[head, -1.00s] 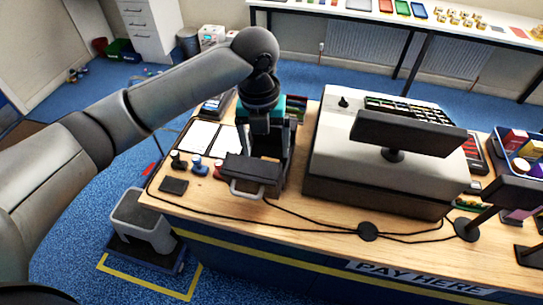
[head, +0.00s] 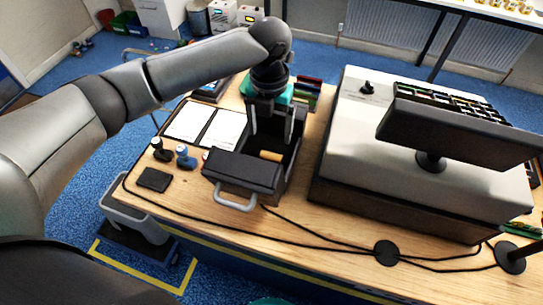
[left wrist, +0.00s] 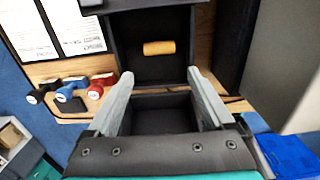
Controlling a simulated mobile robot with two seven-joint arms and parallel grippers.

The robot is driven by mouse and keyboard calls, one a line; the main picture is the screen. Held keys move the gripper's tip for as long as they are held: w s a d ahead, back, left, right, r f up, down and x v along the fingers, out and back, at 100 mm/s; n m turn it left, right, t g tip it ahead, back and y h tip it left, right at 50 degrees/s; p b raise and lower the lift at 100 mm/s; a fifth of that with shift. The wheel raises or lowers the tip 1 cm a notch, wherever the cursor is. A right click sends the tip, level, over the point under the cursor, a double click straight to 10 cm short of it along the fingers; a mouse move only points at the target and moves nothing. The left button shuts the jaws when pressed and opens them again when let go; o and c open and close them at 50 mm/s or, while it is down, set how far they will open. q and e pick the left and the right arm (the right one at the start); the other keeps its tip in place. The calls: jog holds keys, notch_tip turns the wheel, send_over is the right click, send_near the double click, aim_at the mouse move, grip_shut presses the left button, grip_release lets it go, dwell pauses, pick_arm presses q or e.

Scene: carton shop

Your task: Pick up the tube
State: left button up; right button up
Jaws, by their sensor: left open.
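The tube (head: 270,156) is a short tan-orange cylinder. It lies inside an open black box (head: 246,172) with a grey handle on its near side. In the left wrist view the tube (left wrist: 159,47) lies crosswise on the dark floor of the box, beyond my fingertips. My left gripper (head: 270,135) is over the box, pointing down. In the left wrist view its two fingers (left wrist: 160,78) are spread apart with nothing between them. My right gripper is not in view.
A till with a dark screen (head: 462,133) stands right of the box. Stamps (head: 185,157), a black pad (head: 153,179) and paper sheets (head: 205,124) lie to its left. Cables cross the wooden counter (head: 310,225) in front. A grey bin (head: 133,215) stands on the floor.

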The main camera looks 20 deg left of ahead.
pick_arm(q)
send_over(271, 155)
jog(key=f, duration=0.4)
jog(key=shift+s+f, duration=0.25)
jog(key=shift+s, duration=0.1)
jog(key=shift+w+f, duration=0.2)
jog(key=shift+f, duration=1.15)
jog(key=shift+w+f, duration=0.2)
jog(key=shift+f, duration=1.1)
jog(key=c, duration=1.1)
